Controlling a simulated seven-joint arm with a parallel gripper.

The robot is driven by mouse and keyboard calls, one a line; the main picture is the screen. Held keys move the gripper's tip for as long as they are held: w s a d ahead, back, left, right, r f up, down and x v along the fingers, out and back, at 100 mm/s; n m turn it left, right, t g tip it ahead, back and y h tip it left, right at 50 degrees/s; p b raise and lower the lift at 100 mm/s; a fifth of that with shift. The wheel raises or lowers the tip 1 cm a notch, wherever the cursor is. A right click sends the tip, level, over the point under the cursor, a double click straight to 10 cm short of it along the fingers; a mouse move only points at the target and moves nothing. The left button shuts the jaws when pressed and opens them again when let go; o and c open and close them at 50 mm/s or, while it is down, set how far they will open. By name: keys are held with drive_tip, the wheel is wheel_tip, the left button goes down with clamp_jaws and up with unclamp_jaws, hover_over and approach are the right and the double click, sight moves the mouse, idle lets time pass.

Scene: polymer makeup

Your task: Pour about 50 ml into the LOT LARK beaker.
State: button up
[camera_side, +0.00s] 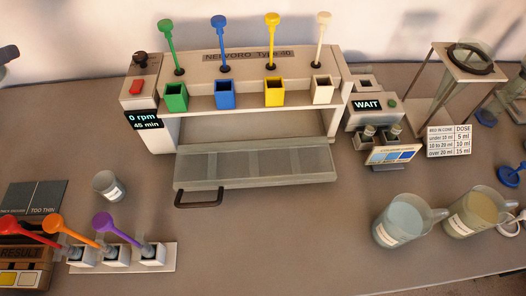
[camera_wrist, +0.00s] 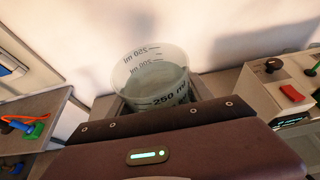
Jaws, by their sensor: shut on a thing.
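In the wrist view, my gripper (camera_wrist: 158,99) is shut on a clear beaker (camera_wrist: 150,72) with black 200 and 250 ml marks. The gripper body hides its lower part, and I cannot tell how much liquid is in it. In the side view, two clear handled vessels stand at the right: one with pale bluish contents (camera_side: 400,222) and one with yellowish contents (camera_side: 474,214). A small labelled beaker (camera_side: 109,187) stands at the left. Their labels are too small to read, so I cannot tell which is LOT LARK. My gripper is out of the side view.
A grey machine (camera_side: 240,70) with coloured paddles and cups stands at the back, its ribbed tray (camera_side: 255,165) in front. A WAIT device (camera_side: 372,112), dose card (camera_side: 449,140) and stand (camera_side: 465,65) are right. A paddle rack (camera_side: 122,262) is front left. The middle front table is clear.

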drive_tip(key=s+d+f+m+g+h, duration=0.2)
drive_tip(key=s+d+f+m+h, duration=0.1)
drive_tip(key=f+m, duration=0.4)
drive_tip(key=s+d+f+m+g+h, duration=0.3)
drive_tip(key=d+f+m+h, duration=0.3)
drive_tip(key=d+f+m, duration=0.2)
wheel_tip(320, 180, down, 2)
drive_tip(key=shift+s+f+h, duration=0.15)
drive_tip(key=shift+s+h, duration=0.1)
drive_tip(key=shift+h, duration=0.05)
drive_tip(key=shift+s+d+m, duration=0.1)
drive_tip(key=shift+m, duration=0.3)
drive_tip(key=shift+m+t+y, duration=0.3)
drive_tip(key=shift+m+y, duration=0.1)
idle(0.4)
